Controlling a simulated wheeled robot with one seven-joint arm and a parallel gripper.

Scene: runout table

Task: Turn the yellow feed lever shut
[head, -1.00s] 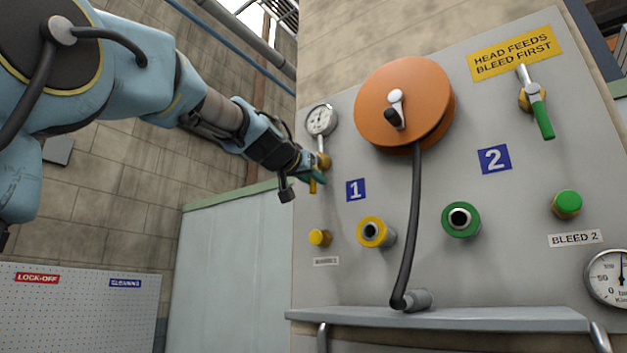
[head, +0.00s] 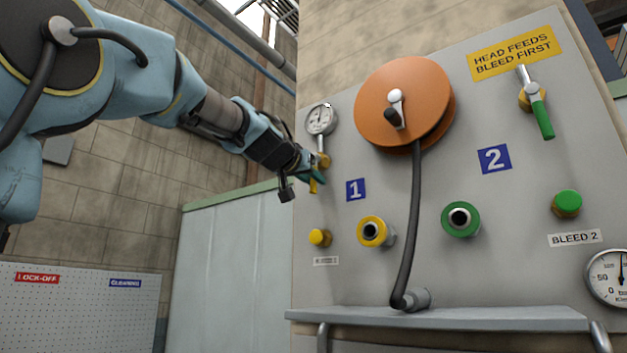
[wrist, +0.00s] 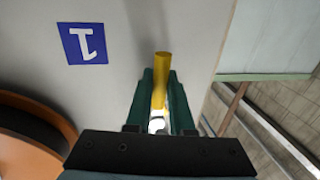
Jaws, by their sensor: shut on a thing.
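The yellow feed lever (wrist: 161,75) shows in the wrist view between the two green fingers of my gripper (wrist: 160,95). The fingers are shut on it, and its yellow end sticks out past their tips. In the head view my gripper (head: 315,174) is at the left edge of the grey panel, just below a brass fitting under a small gauge. Only a small yellow piece of the lever (head: 313,186) shows there, pointing down; the rest is hidden by the gripper. The blue "1" label (head: 356,190) is to its right.
An orange hose reel (head: 430,90) with a black hose stands out from the panel (head: 345,130). A yellow port (head: 372,231), a yellow cap (head: 320,237) and a green port (head: 461,219) sit lower. A green-handled lever (head: 542,118) is at upper right.

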